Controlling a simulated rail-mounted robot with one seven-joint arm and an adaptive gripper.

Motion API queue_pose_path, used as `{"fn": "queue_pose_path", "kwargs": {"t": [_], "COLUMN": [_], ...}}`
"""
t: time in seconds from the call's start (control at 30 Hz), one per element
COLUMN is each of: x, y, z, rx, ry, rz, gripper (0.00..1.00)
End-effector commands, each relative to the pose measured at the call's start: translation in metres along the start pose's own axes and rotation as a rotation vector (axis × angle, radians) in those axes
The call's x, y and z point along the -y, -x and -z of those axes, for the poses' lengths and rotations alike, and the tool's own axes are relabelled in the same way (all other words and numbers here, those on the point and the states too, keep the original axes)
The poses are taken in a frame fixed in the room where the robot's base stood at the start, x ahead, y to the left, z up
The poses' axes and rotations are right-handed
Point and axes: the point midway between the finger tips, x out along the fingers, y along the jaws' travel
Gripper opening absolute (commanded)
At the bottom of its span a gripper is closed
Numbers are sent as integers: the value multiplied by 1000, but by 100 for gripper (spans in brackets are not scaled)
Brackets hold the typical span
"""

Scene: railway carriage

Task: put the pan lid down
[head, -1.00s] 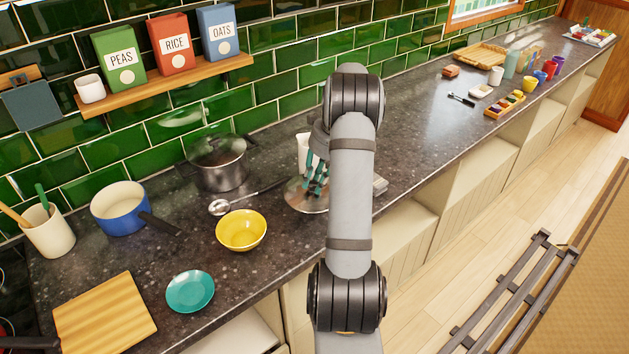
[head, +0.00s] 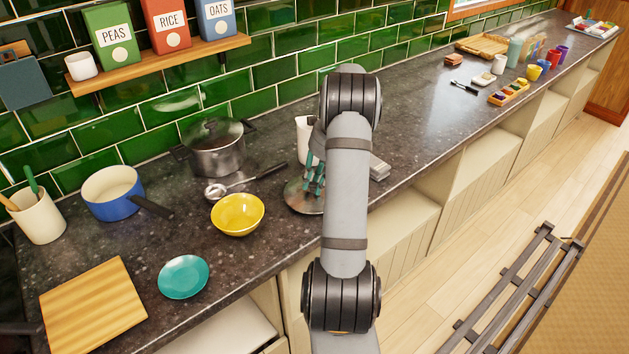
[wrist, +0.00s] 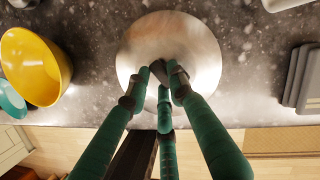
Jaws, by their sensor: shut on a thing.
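The pan lid (wrist: 190,35) is a round, shiny metal disc under my gripper in the wrist view. In the head view the lid (head: 296,199) shows beside my arm, low over the dark worktop, its right part hidden. My gripper (wrist: 162,78) has green fingers closed around the dark knob at the lid's middle. In the head view my gripper (head: 314,178) is partly behind my arm. I cannot tell whether the lid touches the worktop.
A yellow bowl (head: 238,215) and a ladle (head: 245,184) lie left of the lid. A lidded pot (head: 217,158) stands behind. A white container (head: 302,138) is close behind my gripper, and grey flat items (wrist: 299,78) lie right. The worktop's front edge is near.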

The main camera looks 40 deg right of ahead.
Motion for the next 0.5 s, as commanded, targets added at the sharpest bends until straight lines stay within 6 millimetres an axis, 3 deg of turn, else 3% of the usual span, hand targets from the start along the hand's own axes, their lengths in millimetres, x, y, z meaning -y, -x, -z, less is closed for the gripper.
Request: {"fn": "queue_pose_path", "kwargs": {"t": [0.5], "x": [0], "y": [-3], "z": [1], "rx": [0], "ry": [0], "rz": [0], "gripper": [0]}}
